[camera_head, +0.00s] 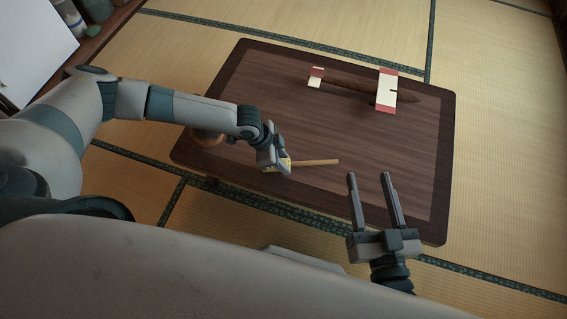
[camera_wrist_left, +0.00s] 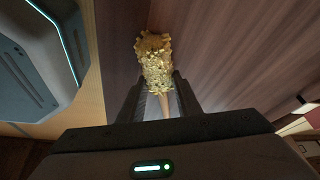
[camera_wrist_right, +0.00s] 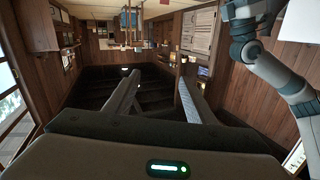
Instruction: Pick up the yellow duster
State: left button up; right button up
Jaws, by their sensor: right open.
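The yellow duster has a fluffy yellow head (camera_wrist_left: 155,62) and a thin wooden handle (camera_head: 318,162). It is at the near edge of the low dark table, its handle pointing right in the head view. My left gripper (camera_head: 285,170) is at the duster's head and hides part of it. In the left wrist view my left fingers (camera_wrist_left: 160,85) stand on either side of the duster, near where head and handle meet. I cannot tell whether they grip it. My right gripper (camera_head: 370,178) is open and empty, over the table's near right side.
The low table (camera_head: 250,75) stands on tatami (camera_head: 490,160). A brown stick-like object (camera_head: 350,87) with red-and-white wrappings (camera_head: 386,92) lies at the back. A round brown object (camera_head: 208,138) sits near the left edge, partly behind my arm. The table's middle is clear.

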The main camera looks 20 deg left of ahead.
pick_arm(q)
jog(key=shift+r, duration=0.15)
jog(key=shift+c, duration=0.4)
jog(key=shift+r, duration=0.2)
notch_tip(320, 180, up, 4)
jog(key=shift+f+p, duration=0.1)
jog(key=shift+p, duration=0.65)
jog(key=s+d+r+p, duration=0.2)
jog(key=s+d+r, duration=0.2)
jog(key=s, duration=0.7)
jog(key=shift+r+p, duration=0.4)
jog(key=shift+r, duration=0.85)
pick_arm(e)
jog(key=s+d+f+g+h, duration=0.1)
jog(key=s+d+f+g, duration=0.1)
jog(key=f, duration=0.4)
jog(key=s+d+f+g+h, duration=0.1)
jog(key=s+d+f+g, duration=0.1)
jog(key=s+f+g, duration=0.2)
jog(key=shift+d+f+m+g+h, duration=0.35)
jog(key=shift+f+g, duration=0.5)
jog(key=shift+g, duration=0.35)
